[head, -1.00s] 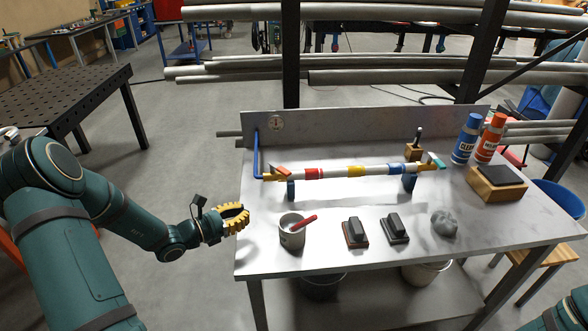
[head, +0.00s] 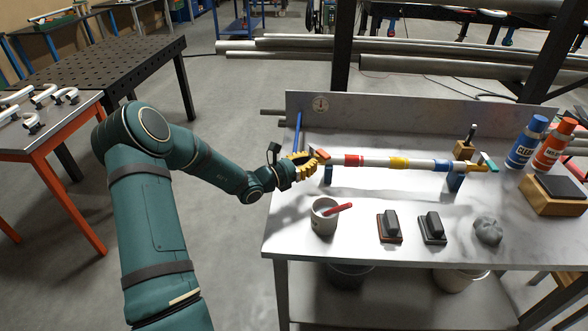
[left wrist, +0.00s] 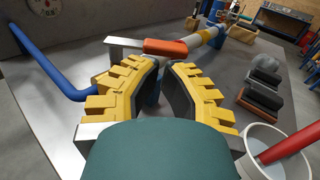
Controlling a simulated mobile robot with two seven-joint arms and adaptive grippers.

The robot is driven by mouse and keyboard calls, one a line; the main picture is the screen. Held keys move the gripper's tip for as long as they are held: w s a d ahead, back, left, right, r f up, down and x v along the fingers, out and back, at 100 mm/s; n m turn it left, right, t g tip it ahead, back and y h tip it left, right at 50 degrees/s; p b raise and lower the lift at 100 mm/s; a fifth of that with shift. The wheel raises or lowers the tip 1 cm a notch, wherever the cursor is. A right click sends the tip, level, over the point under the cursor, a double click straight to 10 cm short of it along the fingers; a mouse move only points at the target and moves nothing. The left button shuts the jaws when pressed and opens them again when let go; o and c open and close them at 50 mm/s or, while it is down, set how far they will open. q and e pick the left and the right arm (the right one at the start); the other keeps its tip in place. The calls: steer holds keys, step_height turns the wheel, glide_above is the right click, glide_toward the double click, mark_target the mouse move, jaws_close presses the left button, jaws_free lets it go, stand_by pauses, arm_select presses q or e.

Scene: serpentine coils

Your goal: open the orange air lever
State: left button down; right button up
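The orange air lever (head: 322,155) sits at the left end of a banded pipe (head: 377,162) held above the bench. In the left wrist view the orange lever (left wrist: 166,47) lies crosswise just beyond the fingertips, with a pale metal bar at its left. My left gripper (head: 302,160) is at the pipe's left end, close beside the lever. In the left wrist view its yellow ridged fingers (left wrist: 165,66) stand apart with nothing seen between them; contact with the lever cannot be told. The valve body is partly hidden by the fingers. My right gripper is not in view.
A blue hose (head: 298,132) rises behind the left gripper. A grey cup (head: 323,222) with a red-handled tool stands in front. Two dark blocks (head: 390,228) (head: 433,229), a grey lump (head: 488,231) and spray cans (head: 526,142) are farther right. A back panel (head: 400,115) closes the bench's rear.

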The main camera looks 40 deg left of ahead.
arm_select(q)
steer(key=shift+x, duration=1)
